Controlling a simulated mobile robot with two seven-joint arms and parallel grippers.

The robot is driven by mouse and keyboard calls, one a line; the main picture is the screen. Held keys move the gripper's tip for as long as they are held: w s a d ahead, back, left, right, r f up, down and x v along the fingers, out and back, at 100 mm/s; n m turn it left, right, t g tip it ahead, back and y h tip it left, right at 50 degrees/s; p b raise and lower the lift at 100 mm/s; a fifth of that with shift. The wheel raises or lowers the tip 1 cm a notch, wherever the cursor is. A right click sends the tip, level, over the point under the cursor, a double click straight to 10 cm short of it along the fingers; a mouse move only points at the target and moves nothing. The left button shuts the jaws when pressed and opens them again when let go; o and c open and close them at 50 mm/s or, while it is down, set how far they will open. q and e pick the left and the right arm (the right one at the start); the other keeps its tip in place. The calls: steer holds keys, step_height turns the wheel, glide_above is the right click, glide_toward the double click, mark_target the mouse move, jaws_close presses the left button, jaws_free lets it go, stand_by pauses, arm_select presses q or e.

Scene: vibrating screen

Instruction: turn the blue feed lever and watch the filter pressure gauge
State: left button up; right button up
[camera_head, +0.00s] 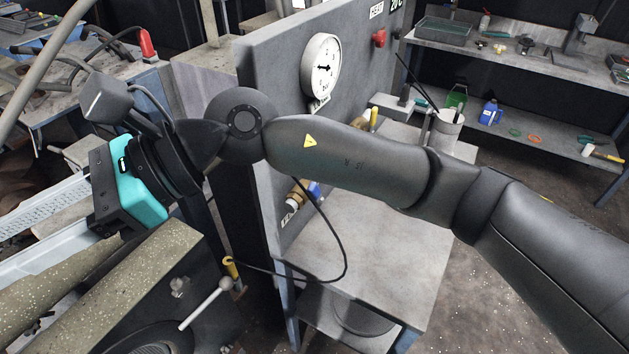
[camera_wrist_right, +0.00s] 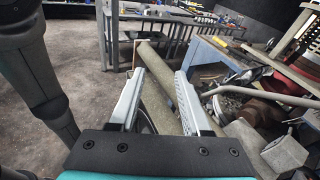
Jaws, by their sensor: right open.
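The round white pressure gauge (camera_head: 321,66) is on the grey upright panel (camera_head: 272,75) in the head view. Its dark needle shows, but I cannot read a value. Below, a brass valve (camera_head: 297,194) sticks out of the panel, with a small blue part (camera_head: 314,189) beside it that looks like the feed lever. My right arm crosses just above and may hide some of it. My right gripper (camera_head: 45,232) is at the far left, well away from the valve. In the right wrist view its fingers (camera_wrist_right: 160,76) are apart, with a speckled beam (camera_wrist_right: 158,107) beyond them. My left gripper is not in view.
A grey table (camera_head: 375,250) stands before the panel. A red button (camera_head: 379,38) is high on the panel. A white-knobbed lever (camera_head: 206,303) stands at the lower left. A workbench (camera_head: 520,65) with tools is at the back right. Open floor (camera_head: 490,290) lies right of the table.

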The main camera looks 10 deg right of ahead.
steer(key=w+d+f+n+t+h, duration=0.35)
steer(key=f+h, duration=0.25)
steer(key=f, duration=0.2)
steer(key=n+t+h, duration=0.1)
steer(key=t+h, duration=0.6)
steer(key=h, duration=0.4)
glide_toward(316, 194)
steer(key=x, duration=0.2)
steer(key=w+p+x, duration=0.1)
steer(key=x, duration=0.2)
steer(key=p+x, duration=0.1)
steer(key=x, duration=0.2)
steer(key=shift+w+d+r, duration=0.15)
steer(key=shift+w, duration=0.2)
steer(key=shift+c, duration=0.3)
jaws_close()
